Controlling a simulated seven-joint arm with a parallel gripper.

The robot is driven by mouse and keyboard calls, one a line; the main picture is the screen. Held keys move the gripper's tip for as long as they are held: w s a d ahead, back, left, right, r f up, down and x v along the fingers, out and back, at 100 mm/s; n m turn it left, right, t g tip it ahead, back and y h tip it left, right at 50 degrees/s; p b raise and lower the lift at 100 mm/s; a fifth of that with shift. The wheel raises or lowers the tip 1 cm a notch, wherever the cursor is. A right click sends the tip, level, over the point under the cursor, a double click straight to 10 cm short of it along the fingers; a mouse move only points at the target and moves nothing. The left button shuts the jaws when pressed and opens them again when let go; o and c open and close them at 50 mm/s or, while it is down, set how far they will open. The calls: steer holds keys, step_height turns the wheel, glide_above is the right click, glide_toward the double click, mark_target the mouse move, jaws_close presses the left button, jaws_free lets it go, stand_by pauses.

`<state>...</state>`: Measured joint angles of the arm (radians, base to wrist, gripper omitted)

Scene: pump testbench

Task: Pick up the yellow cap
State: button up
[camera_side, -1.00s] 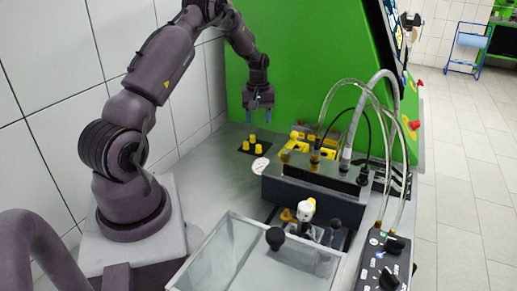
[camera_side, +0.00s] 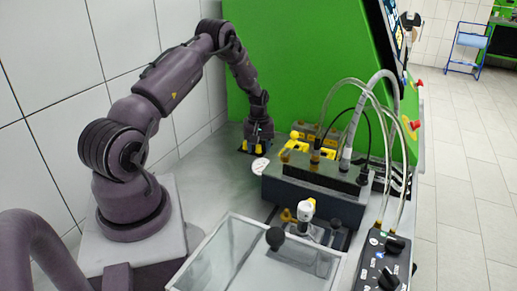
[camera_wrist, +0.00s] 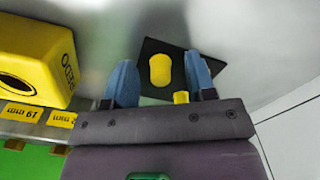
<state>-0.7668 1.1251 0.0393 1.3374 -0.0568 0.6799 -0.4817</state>
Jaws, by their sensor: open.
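A yellow cap (camera_wrist: 160,72) stands on a small black plate (camera_wrist: 153,47) in the wrist view, between the two blue fingers of my gripper (camera_wrist: 158,64). The fingers are open, with gaps visible on both sides of the cap. A second yellow cap (camera_wrist: 181,97) shows partly, close to the gripper body near the right finger. In the side view my gripper (camera_side: 258,147) is lowered over the plate at the green panel's foot. It hides most of the caps and plate there; only bits of yellow show around the fingers.
A yellow block with a round opening (camera_wrist: 27,67) stands left in the wrist view, beside labelled yellow parts (camera_wrist: 20,112). In the side view a dark pump block (camera_side: 310,185) with hoses is right of my gripper. A round white gauge (camera_side: 260,165) lies just in front.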

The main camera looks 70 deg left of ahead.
jaws_close()
